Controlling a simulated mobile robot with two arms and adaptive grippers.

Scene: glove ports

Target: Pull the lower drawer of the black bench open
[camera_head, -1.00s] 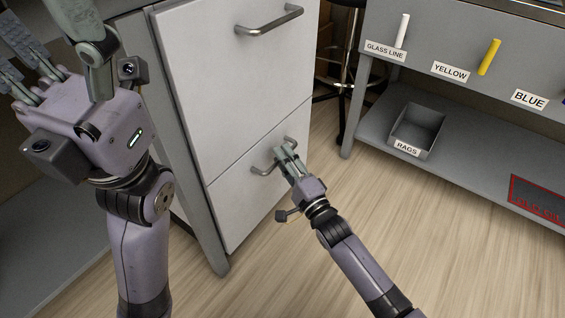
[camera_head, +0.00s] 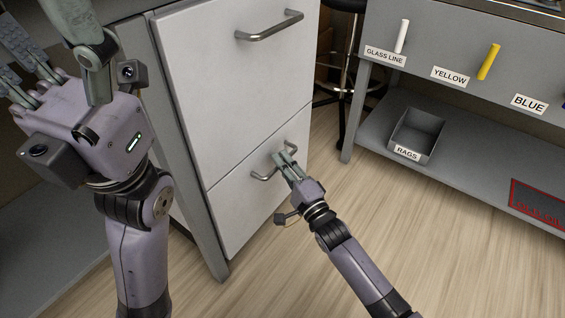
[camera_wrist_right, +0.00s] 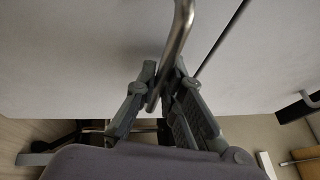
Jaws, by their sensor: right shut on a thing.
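The bench has a grey frame and two light-grey drawer fronts. The lower drawer (camera_head: 240,205) looks closed, its front level with the upper one. Its metal bar handle (camera_head: 262,175) is between the fingers of my right gripper (camera_head: 284,158), which is shut on it. In the right wrist view the handle (camera_wrist_right: 178,40) runs down between the fingers of the right gripper (camera_wrist_right: 163,85). My left gripper (camera_head: 20,70) is at the upper left, away from the drawers and partly cut off by the frame edge, so its opening is unclear.
The upper drawer (camera_head: 215,90) has its own handle (camera_head: 269,26). To the right stands a grey bench (camera_head: 470,170) with labels, coloured handles and a RAGS bin (camera_head: 418,130) on its shelf. Wooden floor (camera_head: 390,245) is free in front of the drawers.

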